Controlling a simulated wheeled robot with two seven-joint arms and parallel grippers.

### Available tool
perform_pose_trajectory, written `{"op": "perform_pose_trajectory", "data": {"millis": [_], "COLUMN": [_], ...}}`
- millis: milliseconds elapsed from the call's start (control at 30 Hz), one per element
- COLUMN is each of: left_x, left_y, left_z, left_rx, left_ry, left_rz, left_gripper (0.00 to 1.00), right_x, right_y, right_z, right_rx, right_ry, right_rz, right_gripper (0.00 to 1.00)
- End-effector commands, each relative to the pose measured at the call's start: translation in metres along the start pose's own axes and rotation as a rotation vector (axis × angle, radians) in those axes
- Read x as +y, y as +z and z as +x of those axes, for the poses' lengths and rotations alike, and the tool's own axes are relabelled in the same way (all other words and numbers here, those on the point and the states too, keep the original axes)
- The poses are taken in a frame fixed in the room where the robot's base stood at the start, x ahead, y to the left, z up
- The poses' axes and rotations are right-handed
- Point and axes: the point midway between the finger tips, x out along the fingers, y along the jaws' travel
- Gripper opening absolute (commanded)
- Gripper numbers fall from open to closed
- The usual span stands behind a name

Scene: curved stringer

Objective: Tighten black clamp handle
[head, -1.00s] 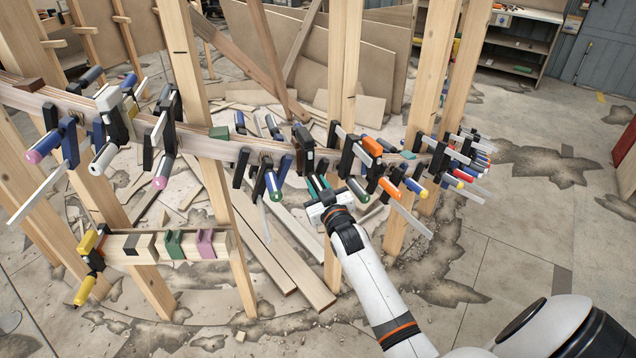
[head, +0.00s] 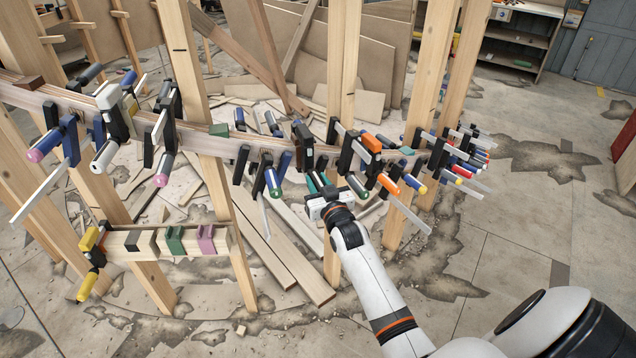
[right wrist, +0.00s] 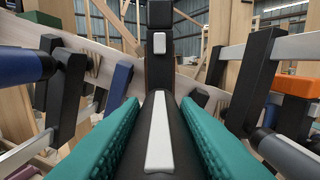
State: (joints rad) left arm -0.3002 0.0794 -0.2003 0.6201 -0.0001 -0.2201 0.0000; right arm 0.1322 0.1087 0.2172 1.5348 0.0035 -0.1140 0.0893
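The black clamp (head: 303,142) sits on the curved wooden stringer (head: 222,145) in the middle of the head view. In the right wrist view its black handle (right wrist: 158,135) with a pale stripe points toward the camera, in line with the upright black bar behind it. My right gripper (head: 317,186) is at this clamp, below the stringer. Its teal finger pads (right wrist: 160,112) lie along the two sides of the handle. I cannot tell whether both pads press on it. My left gripper is not in view.
Several clamps with blue, green and pink handles stand close on the left, including a blue one (right wrist: 25,65). Others crowd the right, including an orange one (right wrist: 297,82). Wooden posts (head: 345,60) rise behind. Loose boards (head: 290,255) lie on the floor.

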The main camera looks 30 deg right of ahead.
Motion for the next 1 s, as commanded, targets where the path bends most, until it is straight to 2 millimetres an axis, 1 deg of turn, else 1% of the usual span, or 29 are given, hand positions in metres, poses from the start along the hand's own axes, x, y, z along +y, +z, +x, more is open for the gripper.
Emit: {"op": "perform_pose_trajectory", "data": {"millis": [33, 100, 367, 467, 567, 800, 900, 1000], "left_x": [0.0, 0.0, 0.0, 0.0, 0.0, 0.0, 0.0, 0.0], "left_y": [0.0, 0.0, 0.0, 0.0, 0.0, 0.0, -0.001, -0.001], "left_z": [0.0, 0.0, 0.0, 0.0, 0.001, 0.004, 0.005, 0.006], "left_rx": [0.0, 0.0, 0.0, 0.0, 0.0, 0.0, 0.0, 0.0], "left_ry": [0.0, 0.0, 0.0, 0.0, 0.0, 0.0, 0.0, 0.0], "left_rz": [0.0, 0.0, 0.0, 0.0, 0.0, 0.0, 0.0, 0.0], "left_gripper": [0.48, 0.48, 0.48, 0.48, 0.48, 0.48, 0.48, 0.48], "right_x": [0.0, 0.0, 0.0, 0.0, 0.0, 0.0, 0.0, 0.0], "right_y": [-0.001, 0.0, 0.0, -0.001, -0.002, -0.002, -0.002, -0.002], "right_z": [0.0, 0.0, 0.0, -0.005, -0.018, -0.07, -0.09, -0.105], "right_rx": [0.001, 0.001, 0.0, 0.001, 0.002, 0.002, 0.002, 0.002], "right_ry": [0.0, 0.0, 0.0, 0.0, 0.001, 0.0, 0.0, 0.0], "right_rz": [0.0, 0.0, -0.001, -0.001, -0.001, -0.001, 0.0, 0.0], "right_gripper": [0.37, 0.48, 0.48, 0.48, 0.48, 0.48, 0.48, 0.48]}}
